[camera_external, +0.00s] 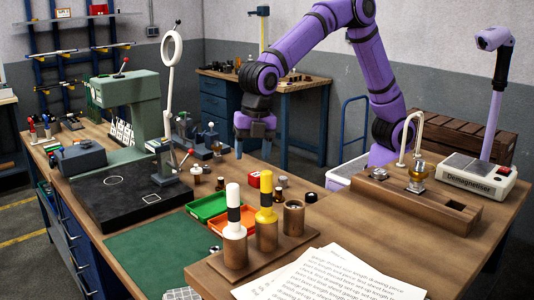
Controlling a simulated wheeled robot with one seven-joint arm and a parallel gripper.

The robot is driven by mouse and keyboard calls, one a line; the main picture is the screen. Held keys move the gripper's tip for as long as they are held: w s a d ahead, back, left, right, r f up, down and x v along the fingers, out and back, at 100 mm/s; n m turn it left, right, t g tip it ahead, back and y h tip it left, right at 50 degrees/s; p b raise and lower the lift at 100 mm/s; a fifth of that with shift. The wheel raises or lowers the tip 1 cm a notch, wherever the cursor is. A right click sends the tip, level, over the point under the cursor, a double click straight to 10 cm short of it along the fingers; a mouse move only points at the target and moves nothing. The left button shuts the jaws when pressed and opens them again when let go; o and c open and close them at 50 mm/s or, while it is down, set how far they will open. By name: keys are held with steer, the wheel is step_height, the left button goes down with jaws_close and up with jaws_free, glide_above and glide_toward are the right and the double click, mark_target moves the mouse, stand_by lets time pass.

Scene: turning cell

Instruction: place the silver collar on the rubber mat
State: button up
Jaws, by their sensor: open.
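My purple arm reaches in from the right, and my gripper (256,140) points down, open and empty, above the back part of the bench. A flat green mat (150,255) lies at the front of the bench; it looks like the rubber mat. A small silver piece (216,249) shows at the mat's right edge, partly hidden by the wooden block; I cannot tell whether it is the silver collar. My gripper is well behind and above both, touching nothing.
A black plate (125,205) with white outlines lies behind the mat. Green (207,206) and orange (232,221) trays and a wooden block (237,257) with tall-handled tools stand to its right. A demagnetiser (477,180) and papers (330,276) are at right. The mat's middle is clear.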

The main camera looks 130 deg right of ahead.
steer(key=s+a+r+m+t, duration=0.1)
steer(key=s+a+r+m, duration=0.2)
steer(key=s+r, duration=0.65)
steer(key=s+a+m+t, duration=0.2)
steer(key=s+m, duration=0.7)
steer(key=s, duration=2.2)
steer(key=shift+s+a+t, duration=0.3)
steer(key=shift+t, duration=0.2)
